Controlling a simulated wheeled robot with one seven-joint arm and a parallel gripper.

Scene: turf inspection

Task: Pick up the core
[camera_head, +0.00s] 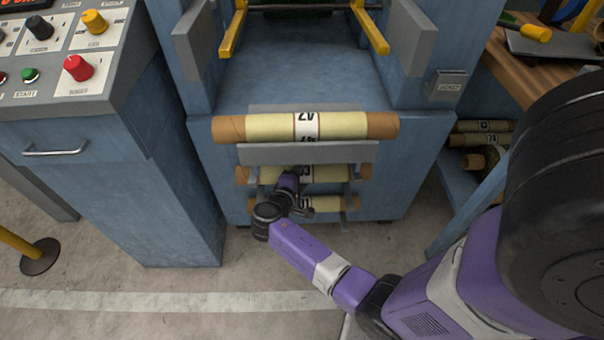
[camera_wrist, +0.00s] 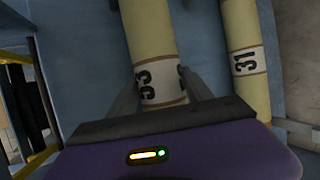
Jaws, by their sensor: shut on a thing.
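In the head view several pale yellow cores with brown ends lie one above another on the front of a blue machine. The top core (camera_head: 265,127) has a white label. The middle core (camera_head: 328,173) is partly hidden by a grey plate and my arm. My gripper (camera_head: 296,173) reaches in at it, below the top core. In the wrist view my gripper (camera_wrist: 162,95) is shut on a core (camera_wrist: 148,35), its fingers on either side of a label that seems to read 53. A second core (camera_wrist: 245,50), labelled 31, lies to the right, apart from the gripper.
The blue machine (camera_head: 300,75) has yellow arms (camera_head: 233,30) above the cores. A control console (camera_head: 60,130) stands at left. A wooden bench (camera_head: 520,78) is at right, with more cores (camera_head: 480,140) under it. Floor is clear in front, beside a yellow post (camera_head: 15,241).

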